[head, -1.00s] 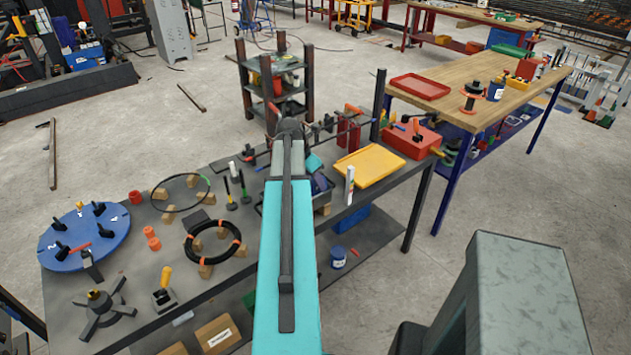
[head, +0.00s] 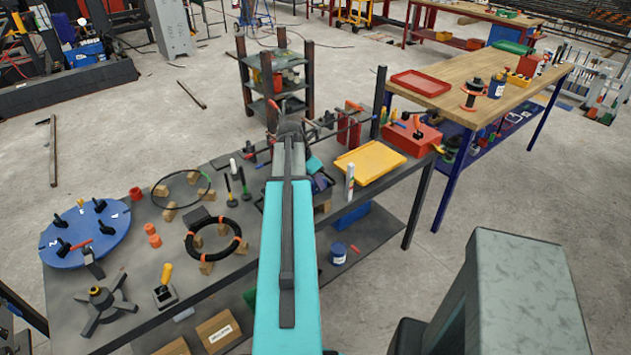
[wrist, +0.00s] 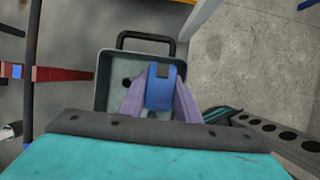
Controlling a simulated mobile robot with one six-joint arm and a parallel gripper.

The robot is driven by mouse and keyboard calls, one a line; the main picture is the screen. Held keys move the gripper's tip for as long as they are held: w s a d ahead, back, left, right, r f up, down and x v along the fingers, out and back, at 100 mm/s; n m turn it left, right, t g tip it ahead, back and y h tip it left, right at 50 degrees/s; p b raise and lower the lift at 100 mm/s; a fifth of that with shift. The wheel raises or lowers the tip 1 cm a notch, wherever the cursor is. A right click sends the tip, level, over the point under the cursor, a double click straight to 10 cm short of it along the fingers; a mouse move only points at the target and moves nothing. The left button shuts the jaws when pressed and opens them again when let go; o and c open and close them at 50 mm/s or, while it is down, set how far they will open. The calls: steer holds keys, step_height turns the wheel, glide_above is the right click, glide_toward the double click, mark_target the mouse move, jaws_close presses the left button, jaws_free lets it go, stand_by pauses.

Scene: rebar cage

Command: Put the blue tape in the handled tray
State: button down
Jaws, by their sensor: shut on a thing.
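In the wrist view, my gripper (wrist: 159,84) has its two purple fingers closed on the sides of the blue tape (wrist: 157,95), a blue roll with a dark patch at its top. The tape is over the handled tray (wrist: 104,75), a grey open box with a black handle at its far side. I cannot tell whether the tape touches the tray's floor. Some of the tray's near side is hidden by my gripper. In the head view my arm covers most of the tray and the tape.
A yellow tray (head: 370,165) and a white tube (head: 350,182) are right of my arm on the dark bench. A red box (head: 411,135) stands beyond. Left of my arm are a black coil (head: 212,240) and a blue disc (head: 88,236). A red bar (wrist: 70,73) shows left in the wrist view.

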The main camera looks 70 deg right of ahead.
steer(key=shift+f, duration=0.1)
steer(key=c, duration=1.6)
jaws_free()
steer(key=shift+r, duration=0.75)
steer(key=shift+b+v, duration=1.25)
steer(key=shift+v, duration=4.6)
steer(key=shift+a, duration=0.15)
